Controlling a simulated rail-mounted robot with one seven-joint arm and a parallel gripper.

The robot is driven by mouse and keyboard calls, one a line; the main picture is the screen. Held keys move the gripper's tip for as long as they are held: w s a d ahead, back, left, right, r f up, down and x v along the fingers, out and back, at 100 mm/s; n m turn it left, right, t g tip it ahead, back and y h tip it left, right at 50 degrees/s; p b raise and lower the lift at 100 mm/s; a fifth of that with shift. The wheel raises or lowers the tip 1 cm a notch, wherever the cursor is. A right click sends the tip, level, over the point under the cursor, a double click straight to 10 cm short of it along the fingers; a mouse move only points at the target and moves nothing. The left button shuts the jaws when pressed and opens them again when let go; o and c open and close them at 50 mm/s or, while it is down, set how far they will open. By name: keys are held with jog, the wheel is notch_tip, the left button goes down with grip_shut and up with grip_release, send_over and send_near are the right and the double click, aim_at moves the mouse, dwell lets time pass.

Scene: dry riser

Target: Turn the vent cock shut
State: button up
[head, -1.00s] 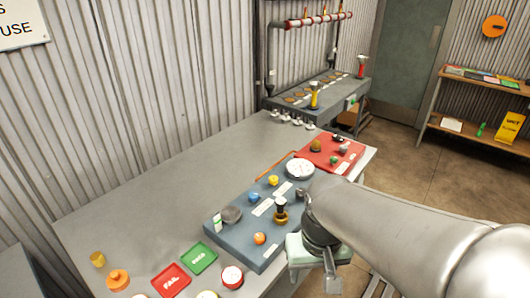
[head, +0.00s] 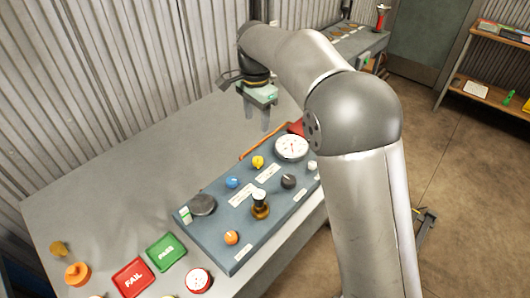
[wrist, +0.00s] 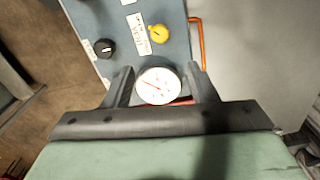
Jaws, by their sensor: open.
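A blue-grey panel (head: 222,235) lies on the bench with several knobs, and its labels are too small to read, so I cannot tell which is the vent cock. The panel has a yellow knob (head: 257,162), a blue knob (head: 232,183), a black knob (head: 289,181), an orange knob (head: 231,237) and a brass fitting (head: 260,209). The yellow knob (wrist: 159,34) and black knob (wrist: 104,48) also show in the wrist view. My gripper (head: 256,124) is open and empty, pointing down beyond the panel's far end. In the wrist view, the gauge (wrist: 160,86) appears between its fingers.
The white dial gauge (head: 291,148) stands at the panel's far end, with an orange rod (head: 262,143) beside it. Red FAIL (head: 134,278) and green (head: 166,251) trays lie at the near end. The bench (head: 130,180) left of the panel is clear.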

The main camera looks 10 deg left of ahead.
aim_at(258, 159)
notch_tip(258, 159, down, 15)
jog(key=shift+f+p, duration=0.1)
jog(key=shift+p, duration=0.9)
jog(key=shift+c, duration=0.2)
jog(key=c, duration=0.9)
